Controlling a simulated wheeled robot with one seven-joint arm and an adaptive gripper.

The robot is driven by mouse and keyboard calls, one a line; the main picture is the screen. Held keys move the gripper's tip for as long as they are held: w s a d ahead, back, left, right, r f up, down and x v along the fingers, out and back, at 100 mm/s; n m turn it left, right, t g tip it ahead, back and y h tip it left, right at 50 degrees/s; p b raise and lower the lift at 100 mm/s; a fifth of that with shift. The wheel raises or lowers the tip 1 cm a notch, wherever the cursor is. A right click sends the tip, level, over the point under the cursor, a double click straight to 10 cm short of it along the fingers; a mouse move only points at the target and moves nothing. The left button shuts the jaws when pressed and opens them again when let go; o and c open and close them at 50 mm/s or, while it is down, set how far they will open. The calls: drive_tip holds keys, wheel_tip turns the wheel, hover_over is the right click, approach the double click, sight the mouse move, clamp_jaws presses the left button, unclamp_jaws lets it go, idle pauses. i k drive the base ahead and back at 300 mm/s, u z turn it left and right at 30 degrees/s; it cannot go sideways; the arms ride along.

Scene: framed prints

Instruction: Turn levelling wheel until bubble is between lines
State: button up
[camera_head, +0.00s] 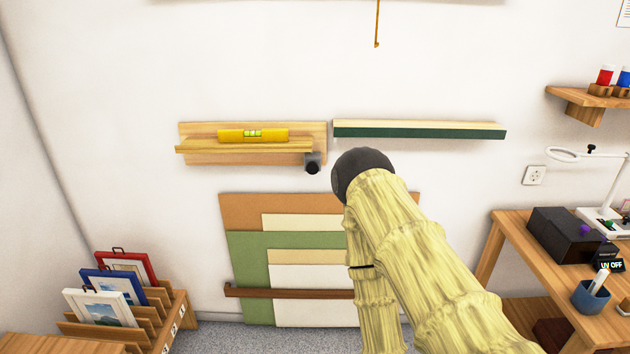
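A wooden ledge (205,149) is mounted on the wall left of centre, its left end reaching out past the backboard. A yellow spirit level (228,135) with a green vial (252,133) lies on it. The bubble is too small to place against the lines. A dark round wheel (312,167) sits under the ledge's right end. My arm rises from the lower right, and its dark rounded end is just right of the wheel, apart from it in the picture. My gripper's fingers are not visible; the arm hides them or they are out of sight.
A green-fronted shelf (420,130) is on the wall to the right. Coloured boards (245,210) lean below behind a brown rail (290,293). Framed prints (105,305) stand in a wooden rack at lower left. A wooden table (515,222) with a lamp and black box is at right.

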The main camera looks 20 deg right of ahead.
sight(312, 167)
drive_tip(key=k, duration=0.85)
drive_tip(key=u, duration=0.8)
drive_tip(key=i, duration=0.65)
drive_tip(key=u, duration=0.65)
drive_tip(key=i, duration=0.65)
drive_tip(key=z, duration=0.8)
drive_tip(key=i, duration=0.65)
drive_tip(key=z, duration=0.75)
